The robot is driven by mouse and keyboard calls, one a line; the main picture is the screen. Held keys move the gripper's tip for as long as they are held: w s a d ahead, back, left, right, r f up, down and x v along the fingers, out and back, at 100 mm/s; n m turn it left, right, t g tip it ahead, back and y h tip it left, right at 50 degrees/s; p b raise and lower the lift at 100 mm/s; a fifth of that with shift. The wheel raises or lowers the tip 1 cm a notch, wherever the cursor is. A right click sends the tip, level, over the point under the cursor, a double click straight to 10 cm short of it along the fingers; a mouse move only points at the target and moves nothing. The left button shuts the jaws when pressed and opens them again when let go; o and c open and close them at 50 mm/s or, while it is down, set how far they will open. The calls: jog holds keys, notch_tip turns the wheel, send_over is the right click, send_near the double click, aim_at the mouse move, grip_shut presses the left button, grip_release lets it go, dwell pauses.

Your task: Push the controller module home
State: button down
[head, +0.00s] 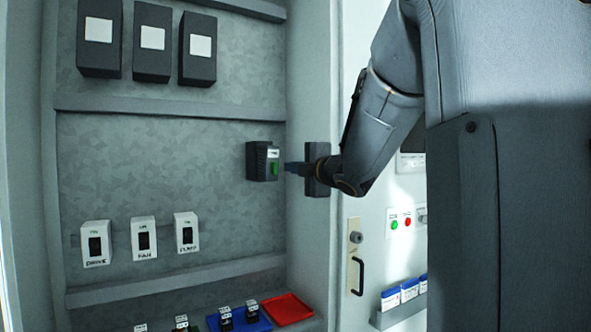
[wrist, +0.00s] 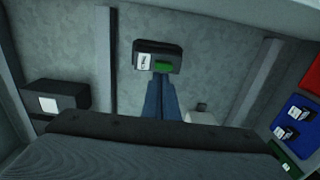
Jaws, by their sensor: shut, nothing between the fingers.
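The controller module (head: 263,161) is a dark ribbed box with a white label and a green patch on its front. It sits on the grey back panel inside the cabinet, right of centre. It also shows in the wrist view (wrist: 172,49), straight ahead of the fingers. My gripper (head: 287,167) is shut and empty, its blue-grey fingers pointing at the module's front. In the wrist view the fingertips (wrist: 162,76) overlap the module's edge near the green patch. I cannot tell whether they touch it. The module's rear is hidden, so its seating depth is unclear.
Three dark boxes (head: 152,42) hang above a grey rail (head: 170,106). Three white switches (head: 143,238) are mounted at lower left. A blue tray (head: 262,326) with small black parts and a red tray (head: 288,309) lie below. The cabinet's right wall (head: 308,240) is close to my gripper.

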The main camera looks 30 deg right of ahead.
jog(key=shift+w+a+b, duration=0.15)
jog(key=shift+w+b, duration=0.25)
jog(key=shift+w, duration=3.5)
jog(key=shift+w, duration=1)
jog(key=shift+s, duration=0.1)
send_near(276, 166)
